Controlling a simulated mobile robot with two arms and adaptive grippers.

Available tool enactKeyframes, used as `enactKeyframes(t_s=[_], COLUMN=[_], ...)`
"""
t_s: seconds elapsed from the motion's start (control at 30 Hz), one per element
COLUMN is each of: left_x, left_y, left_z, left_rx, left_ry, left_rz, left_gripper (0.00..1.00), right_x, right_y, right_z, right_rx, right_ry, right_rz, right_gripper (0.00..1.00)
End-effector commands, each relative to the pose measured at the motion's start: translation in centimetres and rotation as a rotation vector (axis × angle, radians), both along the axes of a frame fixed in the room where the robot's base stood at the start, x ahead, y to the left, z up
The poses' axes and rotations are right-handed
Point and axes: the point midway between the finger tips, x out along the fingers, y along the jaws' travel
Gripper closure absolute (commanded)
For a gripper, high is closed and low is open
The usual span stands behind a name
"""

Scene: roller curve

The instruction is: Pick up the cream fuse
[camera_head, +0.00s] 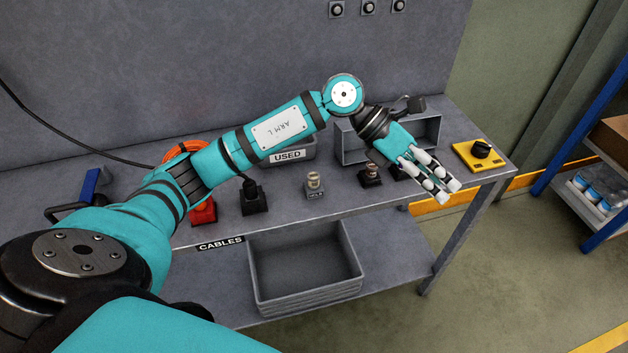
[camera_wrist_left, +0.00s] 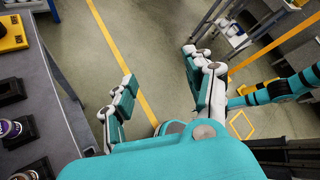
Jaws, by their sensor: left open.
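A small cream-toned fuse (camera_head: 314,180) stands upright on a grey block near the middle front of the bench; I take it to be the cream fuse. A browner fuse (camera_head: 371,170) stands in a dark holder to its right. My left gripper (camera_head: 437,188) is open and empty, right of both fuses and reaching past the bench's front edge. In the left wrist view its fingers (camera_wrist_left: 158,75) are spread with only floor between them. Two fuse tops, one of them the purplish fuse top (camera_wrist_left: 10,129), show at that view's left edge; I cannot match them surely.
A tray labelled USED (camera_head: 288,156) is partly behind my arm. Black holders (camera_head: 254,200) line the front. An empty bin (camera_head: 305,270) sits on the lower shelf.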

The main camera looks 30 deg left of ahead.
Motion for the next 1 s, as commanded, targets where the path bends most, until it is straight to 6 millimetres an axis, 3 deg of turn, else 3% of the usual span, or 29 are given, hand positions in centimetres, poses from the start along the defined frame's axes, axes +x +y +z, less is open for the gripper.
enactKeyframes(t_s=[0.03,0.1,0.2,0.3,0.4,0.57,1.0], left_x=[1.1,1.9,2.4,2.1,1.6,1.3,1.2], left_y=[3.8,9.1,16.3,21.6,24.6,25.9,25.8], left_z=[-0.6,-1.3,-0.7,0.7,1.8,0.9,-8.1], left_rx=[0.193,0.436,0.713,0.898,0.999,1.045,1.039], left_ry=[-0.028,-0.024,0.017,0.071,0.115,0.142,0.14], left_rz=[-0.015,-0.024,0.001,0.036,0.06,0.069,0.068], left_gripper=[0.47,0.47,0.47,0.47,0.47,0.47,0.47], right_x=[0.1,0.1,0.2,0.3,0.4,0.4,0.4], right_y=[0.0,0.0,-0.1,-0.2,-0.4,-0.6,-0.9], right_z=[0.1,0.1,0.1,0.1,0.2,0.7,3.5], right_rx=[0.0,-0.001,-0.001,-0.002,-0.004,-0.007,-0.01], right_ry=[-0.001,-0.002,-0.003,-0.006,-0.006,-0.007,-0.007], right_rz=[0.0,0.0,0.001,0.001,0.002,0.001,0.0], right_gripper=[0.5,0.5,0.5,0.5,0.5,0.5,0.5])
